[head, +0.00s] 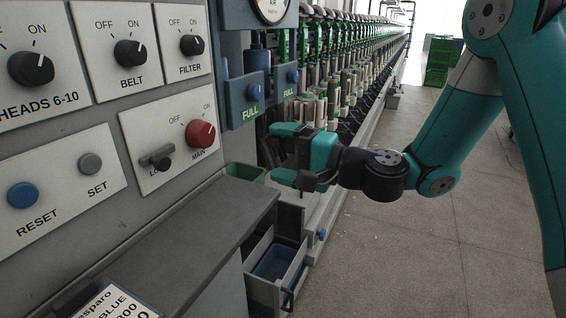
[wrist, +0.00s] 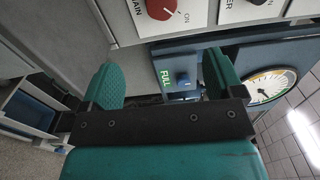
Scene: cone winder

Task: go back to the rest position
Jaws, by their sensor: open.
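My gripper (head: 286,154) is open and empty, with its two teal fingers apart. In the head view it points left, in front of the machine, right of the red MAIN knob (head: 200,133) and below the blue boxes marked FULL (head: 250,103). My teal arm reaches in from the right edge. In the wrist view the gripper (wrist: 160,80) spreads on both sides of a FULL label (wrist: 166,77) and a blue button (wrist: 182,77). I see no contact between the fingers and the panel.
A grey shelf (head: 190,225) juts out below the control panel. An open drawer (head: 275,275) with a blue bin is below the gripper. A long row of spindles (head: 345,85) runs back. Green crates (head: 440,62) stand far off. The floor (head: 420,250) at right is clear.

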